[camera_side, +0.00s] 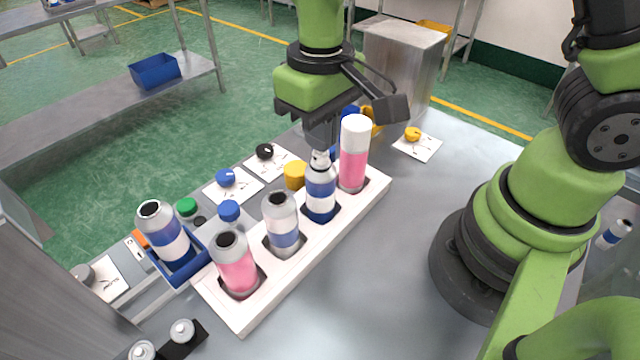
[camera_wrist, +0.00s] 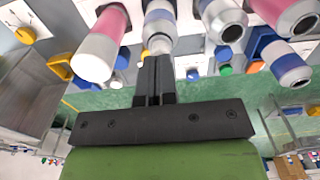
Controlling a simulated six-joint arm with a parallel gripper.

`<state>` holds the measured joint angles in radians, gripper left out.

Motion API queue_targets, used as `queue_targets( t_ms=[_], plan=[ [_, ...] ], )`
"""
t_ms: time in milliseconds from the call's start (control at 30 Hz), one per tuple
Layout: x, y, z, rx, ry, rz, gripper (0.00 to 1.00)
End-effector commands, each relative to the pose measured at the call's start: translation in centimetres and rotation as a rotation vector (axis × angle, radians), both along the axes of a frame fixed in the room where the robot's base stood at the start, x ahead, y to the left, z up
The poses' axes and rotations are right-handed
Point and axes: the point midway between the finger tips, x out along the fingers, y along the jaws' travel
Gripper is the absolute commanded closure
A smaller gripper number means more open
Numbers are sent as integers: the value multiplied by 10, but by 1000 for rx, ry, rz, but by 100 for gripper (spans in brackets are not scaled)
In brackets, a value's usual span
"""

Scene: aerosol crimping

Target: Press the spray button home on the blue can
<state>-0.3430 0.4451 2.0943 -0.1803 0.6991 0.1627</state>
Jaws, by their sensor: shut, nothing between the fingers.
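The blue can (camera_side: 320,196), with a white band, stands upright in the white rack (camera_side: 318,246), between the pink can with a tall white cap and a silver-blue can. A small whitish top (camera_side: 320,158) shows on it. My gripper (camera_side: 320,144) is shut and empty, pointing down right above this top; I cannot tell whether it touches. In the wrist view the closed fingers (camera_wrist: 154,62) reach to the white top (camera_wrist: 160,44) of the blue can (camera_wrist: 160,16). The fingertips partly hide the top, so how far the button sits down is unclear.
The pink can with white cap (camera_side: 354,152) stands close on the right in the rack. A silver-blue can (camera_side: 282,224) and an open pink can (camera_side: 236,264) stand left. Coloured caps, such as a yellow one (camera_side: 294,175), lie behind the rack. A blue tray (camera_side: 182,282) holds another can.

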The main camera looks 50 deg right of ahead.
Motion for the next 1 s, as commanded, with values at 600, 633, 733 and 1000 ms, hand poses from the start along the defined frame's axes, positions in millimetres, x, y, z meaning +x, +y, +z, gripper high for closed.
queue_targets(
  t_ms=[600,633,733,1000],
  plan=[
    [0,0,-6,0,1,0,100],
    [0,0,-7,0,1,0,100],
    [0,0,-9,0,1,1,100],
    [0,0,-9,0,0,0,100]
  ],
)
